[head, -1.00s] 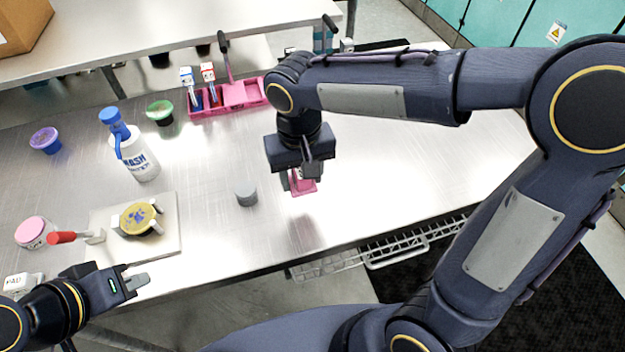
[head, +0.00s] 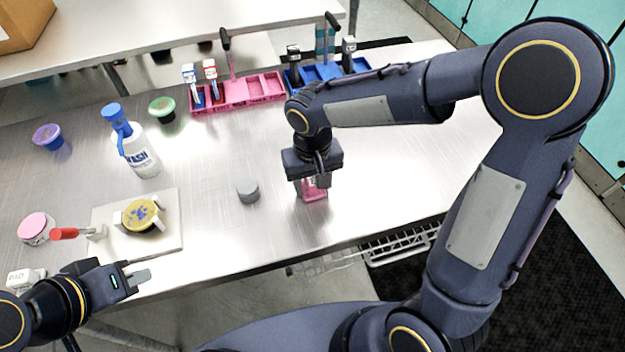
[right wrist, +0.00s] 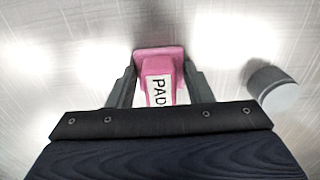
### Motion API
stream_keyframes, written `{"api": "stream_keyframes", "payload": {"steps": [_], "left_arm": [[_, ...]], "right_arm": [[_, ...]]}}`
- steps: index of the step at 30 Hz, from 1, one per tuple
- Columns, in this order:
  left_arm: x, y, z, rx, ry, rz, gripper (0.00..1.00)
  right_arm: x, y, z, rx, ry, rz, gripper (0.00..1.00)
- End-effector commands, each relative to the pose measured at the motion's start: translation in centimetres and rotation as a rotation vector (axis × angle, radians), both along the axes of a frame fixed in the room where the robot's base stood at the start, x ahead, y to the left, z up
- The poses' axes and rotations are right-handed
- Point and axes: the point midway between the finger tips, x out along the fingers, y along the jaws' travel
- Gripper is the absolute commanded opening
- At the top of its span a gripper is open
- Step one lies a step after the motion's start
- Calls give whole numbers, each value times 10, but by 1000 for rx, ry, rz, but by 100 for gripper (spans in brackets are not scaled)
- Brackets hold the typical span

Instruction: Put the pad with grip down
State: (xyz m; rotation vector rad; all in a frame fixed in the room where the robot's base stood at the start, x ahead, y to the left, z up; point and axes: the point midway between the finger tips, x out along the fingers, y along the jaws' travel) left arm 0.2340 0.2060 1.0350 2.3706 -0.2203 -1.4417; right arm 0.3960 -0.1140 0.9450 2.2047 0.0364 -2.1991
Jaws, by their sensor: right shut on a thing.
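The pad with grip is a pink block with a white label reading PAD; it shows in the head view (head: 314,191) and in the right wrist view (right wrist: 160,65). My right gripper (head: 313,184) is shut on it, with one finger on each side in the right wrist view (right wrist: 158,88). The pad is over or on the bare steel table near its front edge; I cannot tell whether its base touches the surface. My left gripper (head: 140,279) is at the lower left, away from the pad; its jaw opening is not clear.
A grey cylinder (head: 248,191) stands left of the pad, also in the right wrist view (right wrist: 272,90). A pink tray (head: 240,95) and a blue tray (head: 322,74) are at the back. A wash bottle (head: 138,155) and a board (head: 172,237) are left. Table right of the pad is clear.

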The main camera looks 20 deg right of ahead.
Motion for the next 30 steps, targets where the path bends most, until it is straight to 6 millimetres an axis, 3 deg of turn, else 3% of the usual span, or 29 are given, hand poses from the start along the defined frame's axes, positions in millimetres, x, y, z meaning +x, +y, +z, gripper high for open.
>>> {"api": "stream_keyframes", "payload": {"steps": [1, 2, 6, 18, 30], "left_arm": [[0, 0, -3, 0, 0, 0, 0], [0, 0, -2, 0, 0, 0, 0], [0, 0, -1, 0, 0, 0, 0], [0, 0, 2, 0, 0, 0, 0], [0, 0, 3, 0, 0, 0, 0]], "right_arm": [[0, 0, -4, 0, 0, 0, 28], [0, 0, -2, 0, 0, 0, 50], [0, 0, -1, 0, 0, 0, 68], [1, 0, 8, 1, -3, 0, 68], [1, 1, 89, 2, -5, 0, 68]]}}
